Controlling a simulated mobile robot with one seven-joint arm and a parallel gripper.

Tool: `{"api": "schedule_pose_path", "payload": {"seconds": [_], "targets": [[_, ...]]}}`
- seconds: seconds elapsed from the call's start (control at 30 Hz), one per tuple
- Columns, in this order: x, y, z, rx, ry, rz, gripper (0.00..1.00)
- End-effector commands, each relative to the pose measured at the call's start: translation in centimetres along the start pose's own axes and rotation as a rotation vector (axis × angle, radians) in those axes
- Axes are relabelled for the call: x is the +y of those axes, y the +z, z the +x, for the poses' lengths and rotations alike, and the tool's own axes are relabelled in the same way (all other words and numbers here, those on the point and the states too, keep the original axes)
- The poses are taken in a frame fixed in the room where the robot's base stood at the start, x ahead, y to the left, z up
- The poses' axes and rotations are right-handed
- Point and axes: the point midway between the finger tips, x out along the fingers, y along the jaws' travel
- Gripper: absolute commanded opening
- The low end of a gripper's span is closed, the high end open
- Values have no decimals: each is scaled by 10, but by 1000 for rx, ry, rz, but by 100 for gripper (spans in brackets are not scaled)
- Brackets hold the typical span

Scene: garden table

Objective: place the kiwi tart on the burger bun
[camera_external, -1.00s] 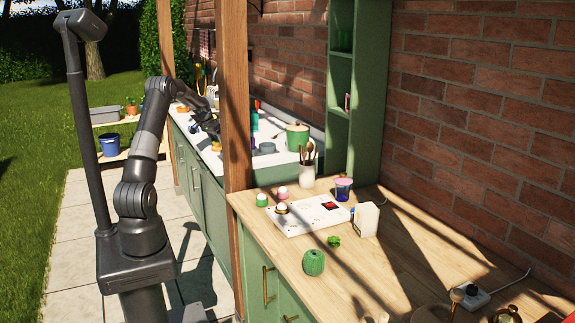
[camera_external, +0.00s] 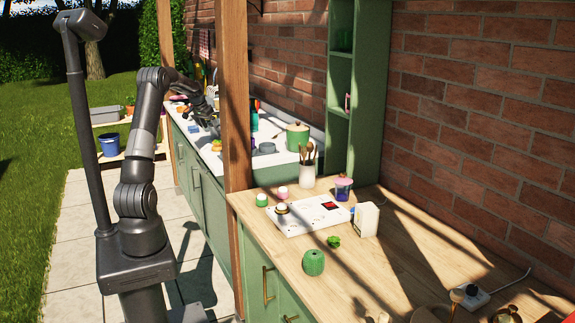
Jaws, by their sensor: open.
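My gripper (camera_external: 212,122) is over the white counter, just left of the wooden post, and is open. It is small and dark here, and the post partly hides the area beside it. A small yellow-orange and green item (camera_external: 216,146) sits on the counter just below my gripper. I cannot tell whether it is the burger bun, the kiwi tart or both together. A small orange item (camera_external: 182,108) lies farther back on the counter. The fingertips are too small to show whether they touch anything.
The wooden post (camera_external: 236,100) stands close to the gripper. A blue item (camera_external: 194,128) lies on the white counter. A green pot (camera_external: 298,136) stands to the right of the post. The near wooden counter (camera_external: 390,270) holds a white board (camera_external: 300,225) and several small objects.

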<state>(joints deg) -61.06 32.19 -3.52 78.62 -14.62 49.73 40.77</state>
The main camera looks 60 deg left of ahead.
Motion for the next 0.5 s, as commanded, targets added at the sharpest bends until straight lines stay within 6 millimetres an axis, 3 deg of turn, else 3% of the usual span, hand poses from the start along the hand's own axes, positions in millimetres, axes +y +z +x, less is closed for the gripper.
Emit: {"api": "schedule_pose_path", "payload": {"seconds": [0.2, 0.5], "targets": [[0, 0, -28, 1, -1, 0, 75], [0, 0, -33, 0, 0, 0, 75]]}}
